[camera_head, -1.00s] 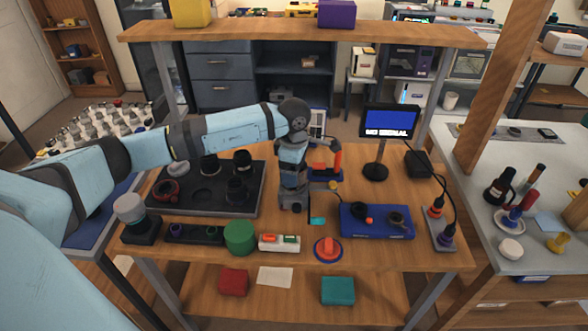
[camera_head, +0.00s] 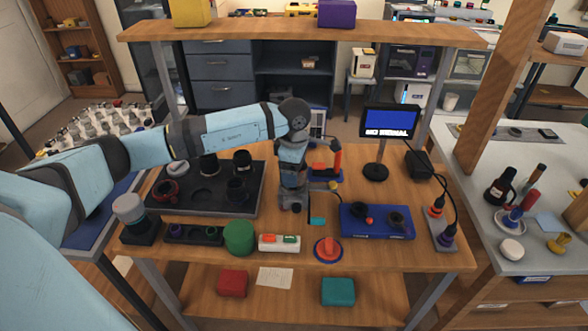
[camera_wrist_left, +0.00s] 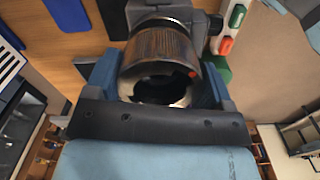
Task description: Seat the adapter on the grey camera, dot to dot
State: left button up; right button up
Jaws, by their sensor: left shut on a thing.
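My left gripper (camera_head: 293,205) is low over the middle of the bench. In the left wrist view its fingers (camera_wrist_left: 158,85) are shut on a metallic, ribbed cylindrical piece, seemingly the adapter (camera_wrist_left: 155,48). Its dark round opening faces the wrist, and a small orange-red dot mark (camera_wrist_left: 192,73) shows on its inner edge. A grey body (camera_wrist_left: 172,10) shows just beyond the ring; it may be the grey camera, but I cannot tell whether they touch. A matching dot on it is not visible. The right gripper is not in view.
A blue mat (camera_head: 375,232) with dark parts lies to the right. A black tray (camera_head: 215,207) is left, under my arm. A monitor (camera_head: 389,121) stands behind.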

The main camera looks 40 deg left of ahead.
pick_arm(q)
jog(key=shift+f+b, duration=0.85)
dwell(1.2)
dwell(0.4)
